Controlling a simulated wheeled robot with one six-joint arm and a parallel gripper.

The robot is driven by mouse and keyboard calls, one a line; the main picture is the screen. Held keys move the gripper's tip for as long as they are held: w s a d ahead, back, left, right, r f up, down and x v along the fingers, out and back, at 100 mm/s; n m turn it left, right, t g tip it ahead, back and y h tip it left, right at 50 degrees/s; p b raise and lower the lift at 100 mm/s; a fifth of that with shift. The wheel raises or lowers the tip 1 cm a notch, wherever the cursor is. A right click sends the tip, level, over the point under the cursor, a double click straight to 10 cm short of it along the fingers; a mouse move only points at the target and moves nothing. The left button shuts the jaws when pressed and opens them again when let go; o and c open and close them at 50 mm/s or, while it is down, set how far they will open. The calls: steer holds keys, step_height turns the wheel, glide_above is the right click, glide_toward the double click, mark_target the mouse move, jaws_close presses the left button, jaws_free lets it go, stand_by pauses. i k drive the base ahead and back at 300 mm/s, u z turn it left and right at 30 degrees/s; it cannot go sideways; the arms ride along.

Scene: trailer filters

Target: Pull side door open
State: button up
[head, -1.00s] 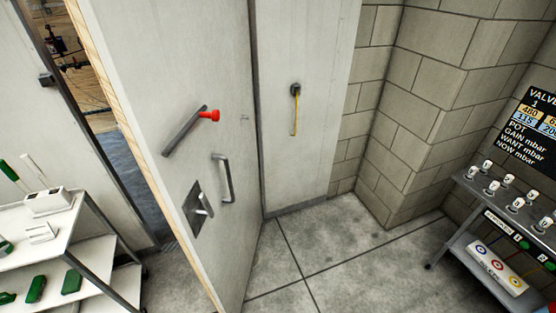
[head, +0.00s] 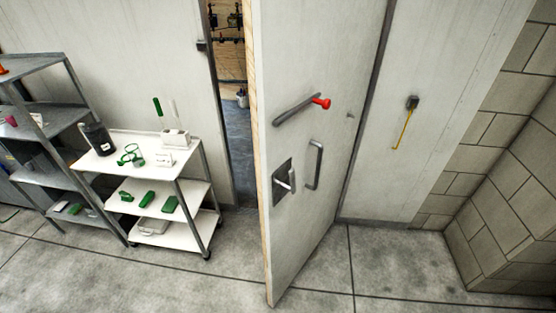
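The side door (head: 313,235) is a pale grey slab with a wooden edge, in the middle of the head view. It stands partly open, swung out from its frame, with a gap on its left side. On its face are a grey lever with a red end (head: 320,103), a vertical pull handle (head: 315,165) and a latch plate with a small handle (head: 284,184). My gripper is not in view.
A white cart (head: 187,188) with green items stands left of the doorway. A grey shelf (head: 45,112) is farther left. A yellow cord (head: 403,130) hangs from a wall fitting right of the door. A block wall (head: 500,215) is at the right. The floor in front is clear.

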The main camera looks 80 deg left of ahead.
mark_target(297, 50)
steer(key=u, duration=2.45)
steer(key=k, duration=0.6)
steer(key=u, duration=0.8)
steer(key=i, duration=0.6)
steer(key=u, duration=1.2)
steer(key=i, duration=1.7)
steer(key=z, duration=1.15)
steer(key=i, duration=0.8)
steer(key=z, duration=0.85)
